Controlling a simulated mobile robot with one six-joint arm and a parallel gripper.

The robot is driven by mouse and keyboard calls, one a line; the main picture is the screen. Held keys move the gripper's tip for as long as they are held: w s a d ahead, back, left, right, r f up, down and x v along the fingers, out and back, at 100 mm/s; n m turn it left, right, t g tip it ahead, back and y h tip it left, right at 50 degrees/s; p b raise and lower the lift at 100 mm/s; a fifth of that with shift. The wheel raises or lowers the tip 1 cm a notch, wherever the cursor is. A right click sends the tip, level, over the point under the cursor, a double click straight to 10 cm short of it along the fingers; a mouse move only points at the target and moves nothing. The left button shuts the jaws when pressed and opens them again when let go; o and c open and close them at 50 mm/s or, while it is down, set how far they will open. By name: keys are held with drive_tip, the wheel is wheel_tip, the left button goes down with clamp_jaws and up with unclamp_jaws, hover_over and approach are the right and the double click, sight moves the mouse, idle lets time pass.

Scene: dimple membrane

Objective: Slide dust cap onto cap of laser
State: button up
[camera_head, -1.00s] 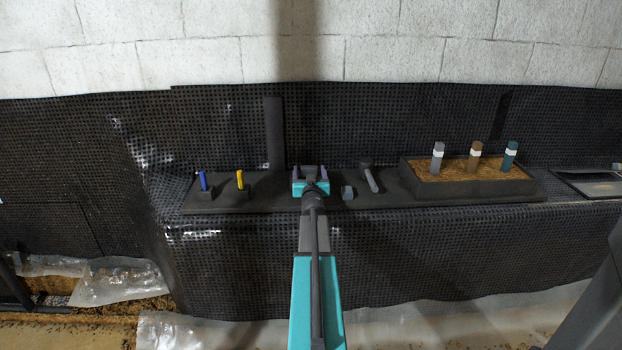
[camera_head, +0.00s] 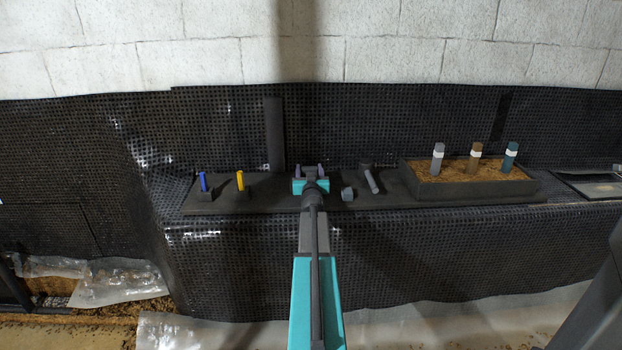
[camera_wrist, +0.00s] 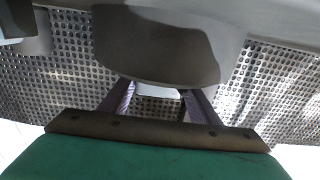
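My gripper (camera_head: 310,171), teal with two purple-grey fingers, is over the middle of the dark shelf, its fingers apart. A dark shape fills part of the space between them. In the wrist view, a large dark grey rounded thing (camera_wrist: 160,45) lies in front of the fingers and hides their tips. I cannot tell whether they grip it. Which thing is the dust cap and which is the laser is not clear. A small grey block (camera_head: 347,193) sits just right of my gripper. A grey cylinder (camera_head: 371,180) leans farther right.
A blue piece (camera_head: 203,181) and a yellow piece (camera_head: 240,180) stand in small dark holders at left. A brown-topped box (camera_head: 432,188) at right holds three upright banded cylinders. A dark upright post (camera_head: 274,135) rises behind the shelf (camera_head: 285,200). A dimpled membrane covers the wall behind.

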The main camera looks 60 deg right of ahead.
drive_tip(key=c, duration=0.7)
drive_tip(key=shift+r, duration=0.15)
drive_tip(key=shift+r+p, duration=0.8)
drive_tip(key=shift+r, duration=0.45)
drive_tip(key=s+a+r+p, duration=0.2)
drive_tip(key=s+a+p, duration=0.3)
drive_tip(key=s+a, duration=0.4)
drive_tip(key=shift+s, duration=2.05)
drive_tip(key=shift+r, duration=0.15)
drive_tip(key=shift+a, duration=0.1)
